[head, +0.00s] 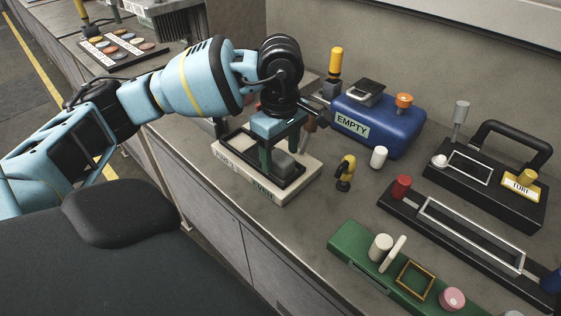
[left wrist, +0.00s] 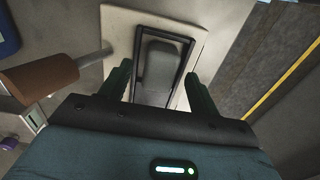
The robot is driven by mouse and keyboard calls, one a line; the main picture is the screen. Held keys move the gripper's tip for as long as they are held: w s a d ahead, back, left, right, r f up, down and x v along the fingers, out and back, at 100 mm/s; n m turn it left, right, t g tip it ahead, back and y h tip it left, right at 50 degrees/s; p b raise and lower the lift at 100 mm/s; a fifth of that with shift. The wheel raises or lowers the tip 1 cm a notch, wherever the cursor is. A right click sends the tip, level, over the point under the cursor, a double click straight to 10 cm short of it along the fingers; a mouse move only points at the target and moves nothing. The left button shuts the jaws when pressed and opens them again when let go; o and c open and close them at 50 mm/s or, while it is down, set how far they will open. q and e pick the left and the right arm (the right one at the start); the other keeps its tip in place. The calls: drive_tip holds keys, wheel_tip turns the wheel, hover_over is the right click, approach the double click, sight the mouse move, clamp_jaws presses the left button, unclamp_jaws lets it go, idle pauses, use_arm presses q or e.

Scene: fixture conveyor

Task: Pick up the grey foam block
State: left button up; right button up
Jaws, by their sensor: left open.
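The grey foam block (head: 284,165) lies in a black-framed recess of a cream fixture (head: 228,164) on the bench. In the left wrist view the block (left wrist: 161,72) lies inside the black frame, its near end partly hidden by my gripper body. My left gripper (head: 280,150) points down over the fixture and is open. In the left wrist view its two dark green fingers (left wrist: 158,82) stand apart, one on each side of the block, with nothing between them gripped. I cannot tell how high the fingertips are above the block. My right gripper is not in view.
A blue box labelled EMPTY (head: 378,136) stands behind and right of the fixture. A yellow-and-black tool (head: 345,172) and a white cylinder (head: 378,157) stand close by. A brown-handled tool (left wrist: 40,78) is beside the left finger. A green fixture (head: 352,244) lies in front right.

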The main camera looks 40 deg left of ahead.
sight(282, 156)
use_arm(q)
drive_tip(key=c, duration=1.1)
drive_tip(key=shift+c, duration=0.2)
drive_tip(key=shift+r, duration=0.1)
drive_tip(key=shift+r, duration=0.5)
wheel_tip(282, 156, up, 2)
drive_tip(key=shift+w+r, duration=0.1)
drive_tip(key=shift+r, duration=0.05)
drive_tip(key=s+a+b, duration=0.1)
drive_tip(key=s+a, duration=0.1)
drive_tip(key=s, duration=0.5)
drive_tip(key=s+a+r+b, duration=0.1)
drive_tip(key=s+a, duration=0.2)
drive_tip(key=s, duration=0.5)
drive_tip(key=shift+s+r, duration=0.2)
drive_tip(key=shift+r, duration=0.05)
